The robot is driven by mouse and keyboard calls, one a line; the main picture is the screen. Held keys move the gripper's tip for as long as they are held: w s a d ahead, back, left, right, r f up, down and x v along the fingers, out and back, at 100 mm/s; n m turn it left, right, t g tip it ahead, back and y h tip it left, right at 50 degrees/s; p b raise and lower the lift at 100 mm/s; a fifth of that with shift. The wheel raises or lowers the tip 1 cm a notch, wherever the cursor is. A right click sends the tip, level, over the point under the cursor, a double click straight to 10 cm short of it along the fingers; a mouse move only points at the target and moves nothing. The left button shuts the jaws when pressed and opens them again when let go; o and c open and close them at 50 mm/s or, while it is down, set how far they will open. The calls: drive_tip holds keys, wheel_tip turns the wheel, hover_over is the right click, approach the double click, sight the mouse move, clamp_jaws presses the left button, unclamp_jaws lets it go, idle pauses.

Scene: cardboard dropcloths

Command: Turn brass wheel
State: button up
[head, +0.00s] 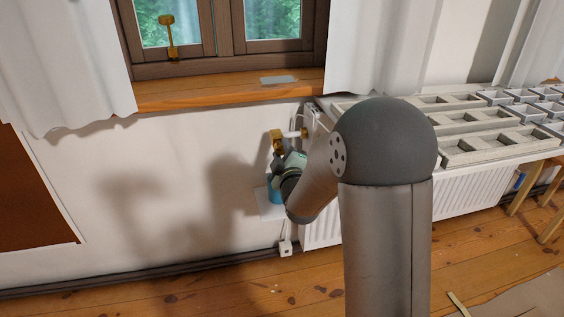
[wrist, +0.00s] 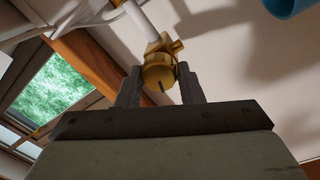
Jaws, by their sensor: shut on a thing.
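The brass wheel (wrist: 157,74) sits on a brass valve at the end of a white pipe in the wrist view. My gripper (wrist: 160,90) has one finger on each side of the wheel and is shut on it. In the head view the brass valve (head: 277,141) shows at the left end of the radiator, below the window sill. My arm and gripper reach it from below, and the fingers are hard to make out there.
A white radiator (head: 460,195) runs to the right, with grey trays (head: 500,147) above it. A wooden window sill (head: 220,91) lies above the valve. A blue object (head: 273,190) is close below my gripper.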

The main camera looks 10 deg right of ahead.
drive_tip(key=n, duration=0.4)
drive_tip(key=shift+d+f+n+b, duration=0.1)
drive_tip(key=shift+n+b, duration=0.3)
drive_tip(key=n, duration=0.5)
drive_tip(key=shift+d+n+y, duration=0.1)
drive_tip(key=shift+n+y, duration=0.2)
drive_tip(key=shift+n, duration=0.1)
drive_tip(key=o, duration=1)
drive_tip(key=shift+s, duration=0.1)
drive_tip(key=s+p, duration=0.1)
drive_tip(key=s, duration=1)
drive_tip(key=shift+s+d+f, duration=0.25)
drive_tip(key=shift+s+d, duration=0.1)
drive_tip(key=shift+s, duration=0.05)
drive_tip(key=shift+r, duration=0.1)
